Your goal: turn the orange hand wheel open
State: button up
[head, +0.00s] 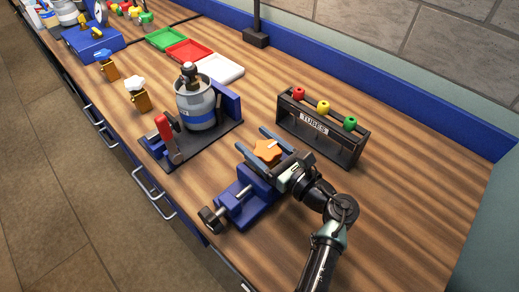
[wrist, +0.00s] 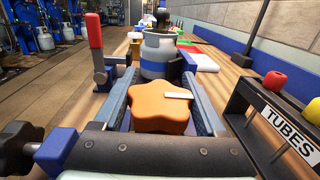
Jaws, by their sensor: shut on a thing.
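The orange hand wheel (head: 267,150) is star-shaped with rounded lobes. It sits at the blue vise-like fixture (head: 246,200) on the wooden bench. In the wrist view the wheel (wrist: 158,110) fills the space between my fingers, with a white mark on its top right lobe. My gripper (head: 251,140) is shut on the wheel, one finger along each side. Its fingertips (wrist: 161,82) reach past the wheel's far side. The wheel's stem is hidden beneath it.
A black rack labelled TUBES (head: 318,132) stands close on the right. A grey canister (head: 195,105) and a red-handled clamp (head: 165,135) stand on a dark plate beyond the wheel. Coloured trays (head: 187,51) lie farther back.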

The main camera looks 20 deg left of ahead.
jog(key=shift+s+n+g+y+b, duration=0.1)
jog(key=shift+n+g+y+b, duration=0.2)
jog(key=shift+n+g+b, duration=0.4)
jog(key=shift+a, duration=0.1)
jog(key=o, duration=1.3)
jog(key=shift+s+d, duration=0.15)
jog(key=shift+d, duration=0.35)
jog(key=b+v, duration=0.2)
jog(key=v, duration=1)
jog(key=shift+b, duration=0.35)
